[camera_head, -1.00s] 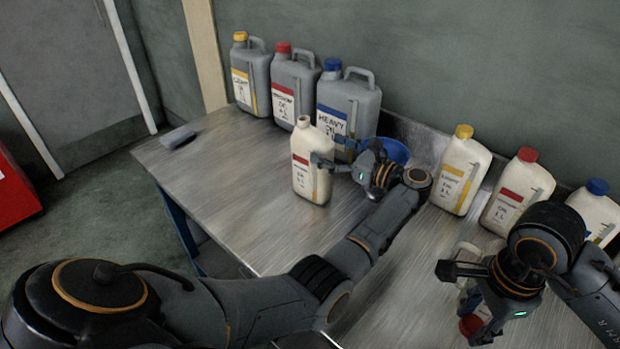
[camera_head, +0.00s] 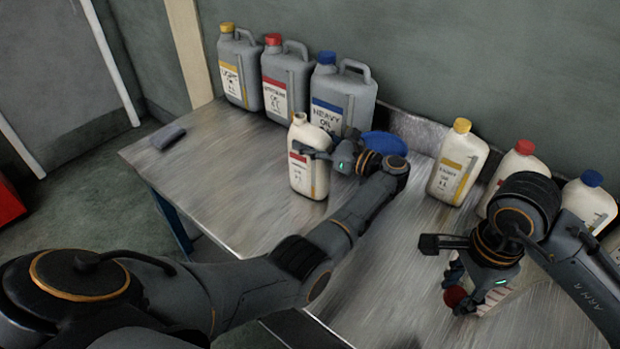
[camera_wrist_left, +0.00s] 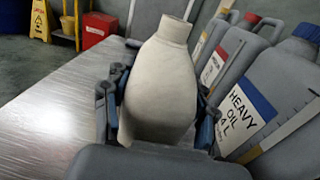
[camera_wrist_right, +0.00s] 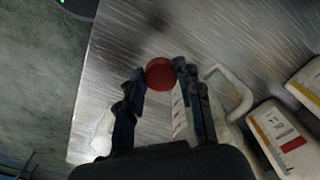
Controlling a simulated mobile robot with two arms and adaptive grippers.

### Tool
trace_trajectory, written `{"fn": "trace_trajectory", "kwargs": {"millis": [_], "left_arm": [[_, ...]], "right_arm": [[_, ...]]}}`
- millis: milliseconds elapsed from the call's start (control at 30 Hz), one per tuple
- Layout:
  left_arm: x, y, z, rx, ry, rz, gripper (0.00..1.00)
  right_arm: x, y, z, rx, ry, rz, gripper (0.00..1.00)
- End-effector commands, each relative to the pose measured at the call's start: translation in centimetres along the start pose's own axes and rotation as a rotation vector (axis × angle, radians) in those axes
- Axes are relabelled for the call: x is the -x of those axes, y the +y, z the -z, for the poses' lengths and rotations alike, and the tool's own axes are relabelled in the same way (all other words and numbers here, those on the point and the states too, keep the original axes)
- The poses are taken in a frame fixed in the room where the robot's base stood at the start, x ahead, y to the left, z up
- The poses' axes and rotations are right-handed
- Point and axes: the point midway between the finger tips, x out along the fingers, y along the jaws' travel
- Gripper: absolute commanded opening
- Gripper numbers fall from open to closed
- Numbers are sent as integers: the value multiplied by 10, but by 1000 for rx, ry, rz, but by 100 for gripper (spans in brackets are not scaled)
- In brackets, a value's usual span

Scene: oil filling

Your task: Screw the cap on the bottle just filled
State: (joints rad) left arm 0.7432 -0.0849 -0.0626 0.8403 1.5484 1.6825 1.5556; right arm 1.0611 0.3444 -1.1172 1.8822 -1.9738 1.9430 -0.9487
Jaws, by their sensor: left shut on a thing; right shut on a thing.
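The white bottle with a red label (camera_head: 299,173) stands upright, with no cap on its neck. My left gripper (camera_head: 318,154) is shut around its body from the right. In the left wrist view the bare neck of this bottle (camera_wrist_left: 173,30) points up between the fingers. The red cap (camera_head: 456,296) is between the fingertips of my right gripper (camera_wrist_right: 160,70), which is shut on it. The cap also shows in the right wrist view (camera_wrist_right: 160,76). It is well to the right of the bottle and nearer the table's front.
Grey canisters with yellow (camera_head: 238,70), red (camera_head: 287,80) and blue (camera_head: 343,100) caps stand behind the bottle. A blue bowl-like thing (camera_head: 385,143) is partly hidden by my left gripper. White capped bottles (camera_head: 458,168) stand at the right. The table (camera_head: 215,185) left of the bottle is mostly clear.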

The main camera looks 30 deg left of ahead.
Motion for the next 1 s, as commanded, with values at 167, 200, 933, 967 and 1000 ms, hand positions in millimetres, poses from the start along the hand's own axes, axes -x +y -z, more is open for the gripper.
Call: {"fn": "trace_trajectory", "kwargs": {"millis": [167,200,933,967,1000], "left_arm": [[0,0,0,0,-1,0,0],[0,0,0,0,-1,0,0],[-5,-8,-34,3,0,2,0],[-5,-8,-36,3,-1,2,0],[-6,-8,-39,2,-1,3,0]], "right_arm": [[0,0,0,0,0,0,26],[0,0,0,0,0,0,26],[6,0,0,0,0,0,26],[5,0,0,0,0,-1,26],[5,0,0,0,0,0,26]]}}
